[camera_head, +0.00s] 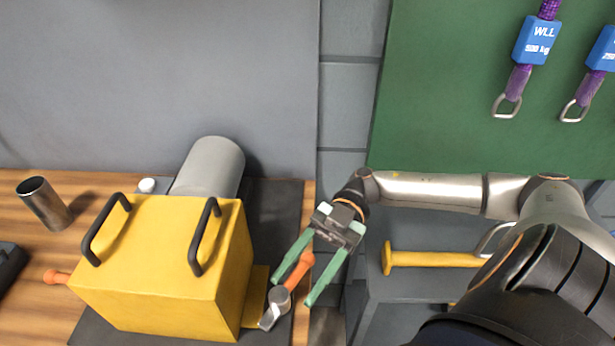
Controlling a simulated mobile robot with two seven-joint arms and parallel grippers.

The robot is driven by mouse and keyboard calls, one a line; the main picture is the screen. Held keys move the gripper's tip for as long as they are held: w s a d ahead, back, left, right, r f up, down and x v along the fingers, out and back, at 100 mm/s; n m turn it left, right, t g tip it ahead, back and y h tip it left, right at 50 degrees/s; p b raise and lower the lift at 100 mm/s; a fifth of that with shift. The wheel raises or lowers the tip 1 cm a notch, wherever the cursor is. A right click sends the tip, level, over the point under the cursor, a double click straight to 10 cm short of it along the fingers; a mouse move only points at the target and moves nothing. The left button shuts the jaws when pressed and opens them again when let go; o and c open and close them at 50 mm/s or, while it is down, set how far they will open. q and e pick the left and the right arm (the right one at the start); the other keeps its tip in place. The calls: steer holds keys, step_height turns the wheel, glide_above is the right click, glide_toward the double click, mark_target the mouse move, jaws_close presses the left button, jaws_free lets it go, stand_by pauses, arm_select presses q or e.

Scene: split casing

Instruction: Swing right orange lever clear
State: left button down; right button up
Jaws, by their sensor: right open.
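A yellow casing (165,270) with two black handles stands on a dark mat on the wooden bench. The right orange lever (296,274) sticks out to the right of the casing, with a metal pivot piece (274,308) at its lower end. My right gripper (292,292) is open, its two green fingers on either side of the orange lever in this view. I cannot tell whether they touch it. A left orange lever (57,277) shows at the casing's left side. My left gripper is not in view.
A grey cylinder (211,168) lies behind the casing. A metal cup (44,203) stands at the left. A yellow-handled tool (435,259) lies on a grey surface at right. Blue-tagged shackles (532,40) hang on the green board (450,90).

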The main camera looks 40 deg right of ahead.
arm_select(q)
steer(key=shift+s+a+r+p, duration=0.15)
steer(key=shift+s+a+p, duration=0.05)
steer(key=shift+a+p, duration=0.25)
arm_select(e)
steer(key=s+a+r, duration=0.3)
steer(key=s+a, duration=0.1)
steer(key=s, duration=0.2)
steer(key=shift+s+a+r, duration=0.15)
